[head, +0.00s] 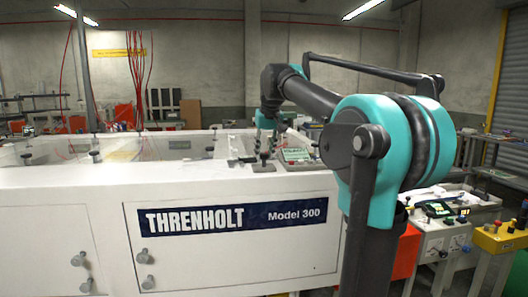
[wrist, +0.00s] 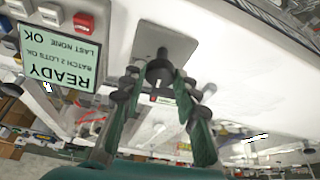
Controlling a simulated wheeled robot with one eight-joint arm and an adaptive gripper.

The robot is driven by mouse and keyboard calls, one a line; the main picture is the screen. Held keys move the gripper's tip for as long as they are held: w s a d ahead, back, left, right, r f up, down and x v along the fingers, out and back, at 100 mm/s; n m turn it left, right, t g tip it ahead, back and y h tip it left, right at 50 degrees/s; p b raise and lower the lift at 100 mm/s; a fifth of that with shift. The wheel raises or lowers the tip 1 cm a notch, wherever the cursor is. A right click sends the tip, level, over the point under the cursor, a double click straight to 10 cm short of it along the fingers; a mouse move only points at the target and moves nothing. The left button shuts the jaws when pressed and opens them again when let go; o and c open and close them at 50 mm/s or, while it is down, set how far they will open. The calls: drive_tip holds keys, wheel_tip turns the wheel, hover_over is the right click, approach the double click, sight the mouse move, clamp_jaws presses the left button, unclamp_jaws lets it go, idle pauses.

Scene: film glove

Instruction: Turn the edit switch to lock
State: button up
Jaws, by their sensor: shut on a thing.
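The edit switch (wrist: 159,68) is a dark knob on a grey plate (wrist: 174,42) on the white machine. In the wrist view my gripper (wrist: 158,82) has its fingers on either side of the knob, shut on it. The fingers cover part of the knob. A small label with red and green on it sits just below the knob, too small to read. I cannot tell which position the switch is in. In the head view my gripper (head: 265,147) is small, down at the machine's top near the panel, and the switch cannot be made out clearly.
A green display (wrist: 62,55), upside down in the wrist view, reads READY, BATCH 2 LOTS OK, LAST NONE OK. A red button (wrist: 84,22) and pale buttons sit beside it. The white THRENHOLT Model 300 machine (head: 90,190) fills the front. A yellow box (head: 498,240) stands right.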

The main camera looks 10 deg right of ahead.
drive_tip(key=n, duration=0.1)
drive_tip(key=n+y, duration=0.1)
drive_tip(key=n, duration=0.1)
drive_tip(key=shift+w+d+n, duration=0.1)
drive_tip(key=shift+d+n, duration=0.05)
drive_tip(key=shift+n, duration=0.15)
drive_tip(key=shift+n+g+y, duration=0.6)
drive_tip(key=shift+n+y, duration=0.2)
drive_tip(key=shift+n, duration=1)
drive_tip(key=o, duration=1.2)
drive_tip(key=shift+d, duration=0.1)
drive_tip(key=shift+c, duration=0.2)
drive_tip(key=v, duration=1.2)
drive_tip(key=shift+w, duration=0.2)
